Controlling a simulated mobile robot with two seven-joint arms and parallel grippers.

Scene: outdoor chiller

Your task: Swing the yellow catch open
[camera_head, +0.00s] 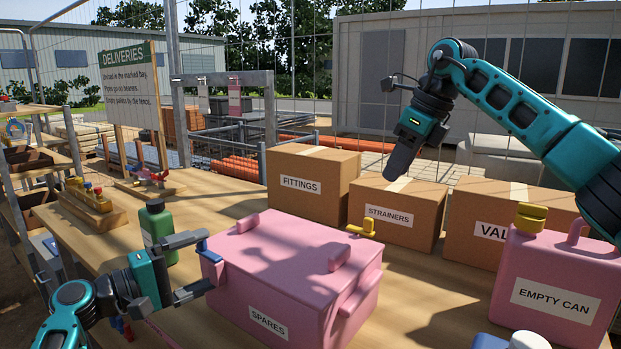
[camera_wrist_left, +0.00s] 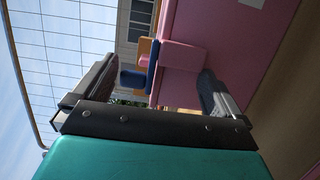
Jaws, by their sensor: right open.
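The yellow catch (camera_head: 362,228) stands at the back right edge of the pink SPARES box (camera_head: 290,262). A blue catch (camera_head: 208,251) is on the box's left side. My left gripper (camera_head: 207,262) is open at that left side, its fingers apart above and below the blue catch. In the left wrist view the blue catch (camera_wrist_left: 132,80) lies between the open fingers, in front of the pink box (camera_wrist_left: 222,45); contact cannot be told. My right gripper (camera_head: 398,165) is open, pointing down over the STRAINERS box, above and behind the yellow catch and apart from it.
Cardboard boxes marked FITTINGS (camera_head: 312,185) and STRAINERS (camera_head: 397,213) stand behind the pink box. A pink EMPTY CAN (camera_head: 553,285) with a yellow cap stands at right. A green bottle (camera_head: 157,228) is near my left gripper. Bare table lies between pink box and can.

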